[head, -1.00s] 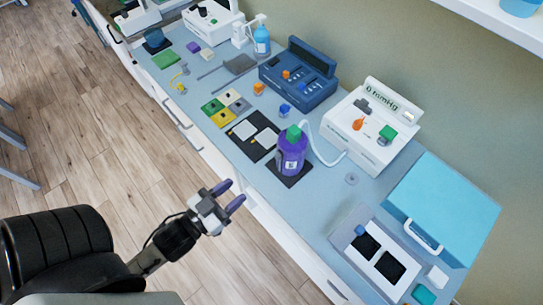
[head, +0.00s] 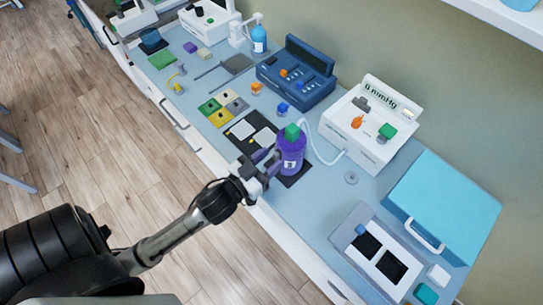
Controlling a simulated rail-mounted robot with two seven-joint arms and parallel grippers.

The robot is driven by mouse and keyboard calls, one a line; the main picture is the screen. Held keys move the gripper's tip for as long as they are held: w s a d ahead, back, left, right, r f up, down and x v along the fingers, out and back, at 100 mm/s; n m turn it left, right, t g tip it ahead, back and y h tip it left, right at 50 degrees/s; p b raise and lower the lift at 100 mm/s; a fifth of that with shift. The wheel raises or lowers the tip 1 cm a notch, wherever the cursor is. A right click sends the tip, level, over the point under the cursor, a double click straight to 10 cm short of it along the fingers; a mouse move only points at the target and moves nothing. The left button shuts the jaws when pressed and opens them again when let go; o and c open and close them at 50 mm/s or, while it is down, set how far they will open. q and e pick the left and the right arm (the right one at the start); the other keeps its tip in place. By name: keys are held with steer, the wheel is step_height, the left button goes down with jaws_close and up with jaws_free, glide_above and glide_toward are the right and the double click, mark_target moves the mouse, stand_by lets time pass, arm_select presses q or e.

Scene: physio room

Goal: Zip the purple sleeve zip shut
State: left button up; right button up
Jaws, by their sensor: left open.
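The purple sleeve (head: 292,152) stands upright on a dark mat (head: 295,180) near the bench's front edge. It has a green top (head: 292,131) and a small pale mark low on its side. My right gripper is not in view.
A black mat with white pads (head: 250,132) lies left of the sleeve, with a coloured tile board (head: 222,108) beyond. A blue control box (head: 297,75) stands behind. A turquoise case (head: 443,205) and a grey tray (head: 378,255) sit to the right.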

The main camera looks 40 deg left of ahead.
arm_select(q)
steer(key=shift+w, duration=0.6)
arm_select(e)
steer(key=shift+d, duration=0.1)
arm_select(q)
steer(key=shift+c, duration=0.3)
jaws_close()
